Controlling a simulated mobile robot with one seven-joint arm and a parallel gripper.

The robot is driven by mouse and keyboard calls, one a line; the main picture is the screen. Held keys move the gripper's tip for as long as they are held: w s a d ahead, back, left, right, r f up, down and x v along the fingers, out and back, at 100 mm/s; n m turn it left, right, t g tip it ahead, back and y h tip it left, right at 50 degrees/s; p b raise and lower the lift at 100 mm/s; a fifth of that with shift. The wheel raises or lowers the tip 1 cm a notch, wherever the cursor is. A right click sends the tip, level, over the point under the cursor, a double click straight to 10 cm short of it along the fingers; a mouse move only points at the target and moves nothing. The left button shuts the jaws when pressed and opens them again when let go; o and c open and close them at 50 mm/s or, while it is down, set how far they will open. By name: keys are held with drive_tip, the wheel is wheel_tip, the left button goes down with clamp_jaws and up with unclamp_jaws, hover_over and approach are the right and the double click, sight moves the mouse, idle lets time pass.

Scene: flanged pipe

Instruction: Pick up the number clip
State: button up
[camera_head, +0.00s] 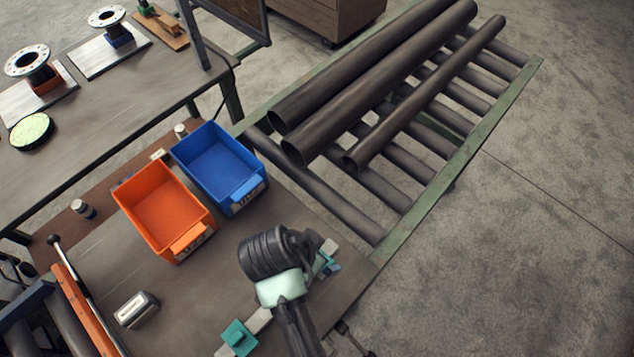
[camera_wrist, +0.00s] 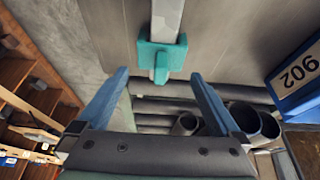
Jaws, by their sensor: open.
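No piece reads clearly as the number clip. A small silver block with a white marked face (camera_head: 136,309) lies on the table at the lower left in the head view. A pale bar on the table carries a teal clip-like piece (camera_head: 239,338) at its near end. Another teal piece at the bar's far end, partly behind my arm in the head view, shows in the wrist view (camera_wrist: 162,55). My gripper (camera_wrist: 158,85) is open, its blue fingers apart and empty. The teal piece appears between and beyond the fingertips. My arm largely hides the gripper in the head view.
An orange bin (camera_head: 165,208) and a blue bin (camera_head: 219,165) stand on the table. The blue bin's label reads 902 in the wrist view (camera_wrist: 298,72). A roller rack (camera_head: 455,165) with dark pipes (camera_head: 375,80) adjoins the table. The table's middle left is mostly clear.

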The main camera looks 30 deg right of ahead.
drive_tip(key=x, duration=0.4)
drive_tip(key=shift+a+f+p, duration=0.2)
drive_tip(key=shift+f+p, duration=0.05)
drive_tip(key=shift+p, duration=0.1)
drive_tip(key=c, duration=1.3)
